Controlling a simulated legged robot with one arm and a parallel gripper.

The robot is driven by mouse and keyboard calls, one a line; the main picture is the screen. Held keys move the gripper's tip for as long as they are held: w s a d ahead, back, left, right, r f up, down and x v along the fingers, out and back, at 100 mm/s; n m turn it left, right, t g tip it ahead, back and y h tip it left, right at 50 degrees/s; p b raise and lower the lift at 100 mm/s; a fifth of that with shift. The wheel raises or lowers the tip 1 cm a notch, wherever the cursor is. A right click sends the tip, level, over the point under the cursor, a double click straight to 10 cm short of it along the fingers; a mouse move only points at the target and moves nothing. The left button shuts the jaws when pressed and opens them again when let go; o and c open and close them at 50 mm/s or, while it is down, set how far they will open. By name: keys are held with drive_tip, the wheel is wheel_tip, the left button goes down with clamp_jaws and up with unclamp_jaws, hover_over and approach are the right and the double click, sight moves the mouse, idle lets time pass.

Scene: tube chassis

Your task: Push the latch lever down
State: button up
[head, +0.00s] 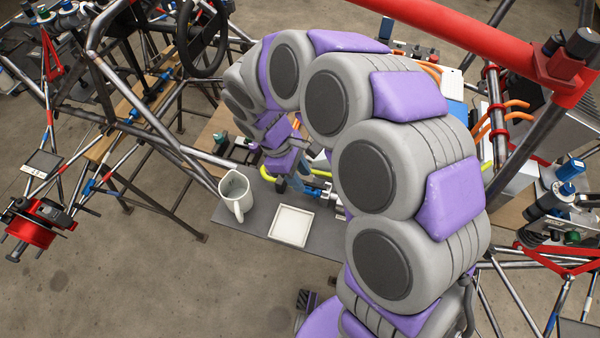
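My arm arches from the lower right over the middle of the head view and bends down to the grey board. My gripper (286,186) is at its end, low over the back of the board, partly hidden by my own arm links. Its fingers are too small and covered to tell whether they are open or shut. A small mechanism with yellow, blue and silver parts (318,173) lies right beside the gripper. I cannot make out which part of it is the latch lever, nor whether the gripper touches it.
A white mug (235,195) stands on the grey board (252,222), left of my gripper. A square white tray (291,226) lies in front of it. Tube frames surround the board, with a thick red tube (455,32) crossing at upper right. A steering wheel (203,38) is at the back.

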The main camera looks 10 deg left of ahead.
drive_tip(key=shift+a, duration=0.3)
drive_tip(key=shift+c, duration=1.2)
drive_tip(key=shift+d+r, duration=0.1)
drive_tip(key=shift+d, duration=0.6)
clamp_jaws()
drive_tip(key=shift+a, duration=0.1)
drive_tip(key=shift+a, duration=0.1)
drive_tip(key=shift+p, duration=0.75)
drive_tip(key=shift+a+f+h+p, duration=0.1)
drive_tip(key=shift+f+h+p, duration=0.1)
drive_tip(key=shift+h+p, duration=0.5)
drive_tip(key=shift+a+f+h+p, duration=0.3)
drive_tip(key=shift+f+h+p, duration=0.25)
drive_tip(key=shift+p, duration=0.4)
drive_tip(key=shift+f, duration=0.1)
